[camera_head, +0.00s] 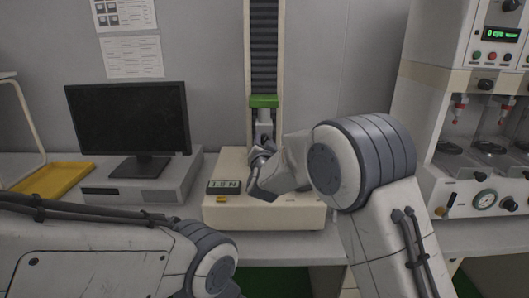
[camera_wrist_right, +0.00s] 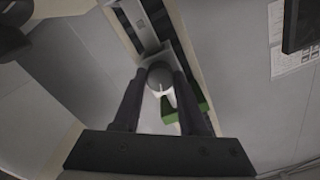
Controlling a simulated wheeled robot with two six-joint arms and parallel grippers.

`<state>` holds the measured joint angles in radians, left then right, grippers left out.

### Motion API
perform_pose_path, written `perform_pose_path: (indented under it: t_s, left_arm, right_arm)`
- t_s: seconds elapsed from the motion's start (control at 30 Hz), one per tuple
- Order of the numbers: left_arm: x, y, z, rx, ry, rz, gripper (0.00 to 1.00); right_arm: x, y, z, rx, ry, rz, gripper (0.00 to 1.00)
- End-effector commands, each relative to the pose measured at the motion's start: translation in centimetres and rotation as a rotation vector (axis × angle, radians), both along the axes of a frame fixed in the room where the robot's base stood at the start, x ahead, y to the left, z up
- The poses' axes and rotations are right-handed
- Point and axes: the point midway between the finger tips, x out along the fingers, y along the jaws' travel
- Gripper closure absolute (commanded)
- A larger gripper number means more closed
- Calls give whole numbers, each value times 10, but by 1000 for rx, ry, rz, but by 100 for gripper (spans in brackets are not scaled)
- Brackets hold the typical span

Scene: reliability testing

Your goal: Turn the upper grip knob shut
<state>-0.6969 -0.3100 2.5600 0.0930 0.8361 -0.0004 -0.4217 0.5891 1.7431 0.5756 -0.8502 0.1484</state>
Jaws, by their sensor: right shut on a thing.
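The testing machine has a cream base (camera_head: 300,215) and a tall column with a dark ribbed track (camera_head: 264,45). A green crosshead (camera_head: 264,101) sits on the column, with the pale upper grip (camera_head: 264,117) hanging below it. My right gripper (camera_head: 262,160) reaches in from the right, just below the upper grip. In the right wrist view its two dark fingers are closed on the sides of a round grey knob (camera_wrist_right: 160,74); the green crosshead (camera_wrist_right: 187,107) shows behind the right finger. In the head view my wrist hides the lower grip area. Only my left arm's links show.
A small display (camera_head: 223,186) reading about 1.5 N is on the base's left. A monitor (camera_head: 130,120) on a grey box and a yellow tray (camera_head: 55,179) stand left. A tall instrument with a gauge (camera_head: 484,199) stands right.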

Motion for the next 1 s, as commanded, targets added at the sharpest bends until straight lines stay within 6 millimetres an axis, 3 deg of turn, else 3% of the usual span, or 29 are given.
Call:
perform_pose_path:
  t_s: [0.03, 0.2, 1.0]
  left_arm:
    - [0, 0, -15, 0, 0, 0, 50]
    - [0, 0, -38, 0, 0, 0, 50]
    - [0, 0, -133, 0, 0, 0, 50]
  right_arm:
    - [0, 0, -7, 48, -2, -1, 100]
    - [0, -1, -7, 211, -2, -1, 100]
    - [0, -2, -7, 971, 0, -1, 100]
